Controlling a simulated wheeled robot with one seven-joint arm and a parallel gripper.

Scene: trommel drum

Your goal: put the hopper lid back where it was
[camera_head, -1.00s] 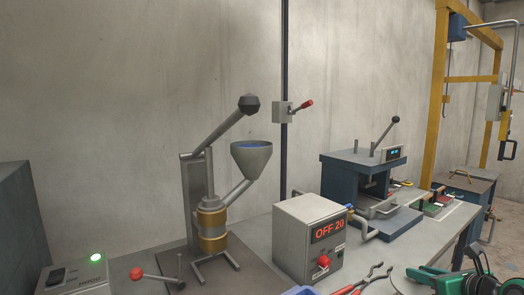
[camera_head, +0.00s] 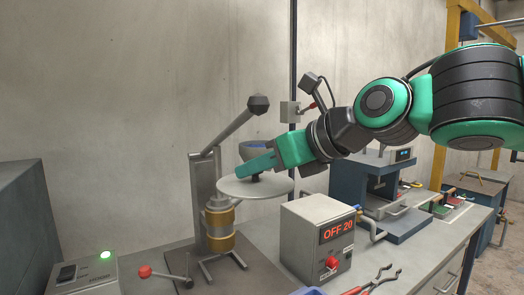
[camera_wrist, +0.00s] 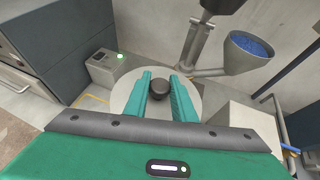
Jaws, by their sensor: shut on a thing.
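The hopper lid (camera_head: 232,188) is a flat light-grey disc with a dark round knob. My gripper (camera_head: 252,172) is shut on that knob and holds the lid in the air, roughly level, in front of the hopper. In the wrist view the lid (camera_wrist: 122,95) lies under my two green fingers (camera_wrist: 160,90), with the black knob between them. The hopper (camera_wrist: 252,62) is a grey funnel with blue pellets inside, open at the top, to the upper right of the lid in the wrist view. In the head view the lid and my gripper hide most of the hopper.
A press with a long lever (camera_head: 232,125) rises beside the hopper. A control box (camera_head: 315,250) reading OFF 20 stands to the right, and a small box with a green light (camera_head: 85,272) at the left. Red-handled pliers (camera_head: 370,283) lie in front.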

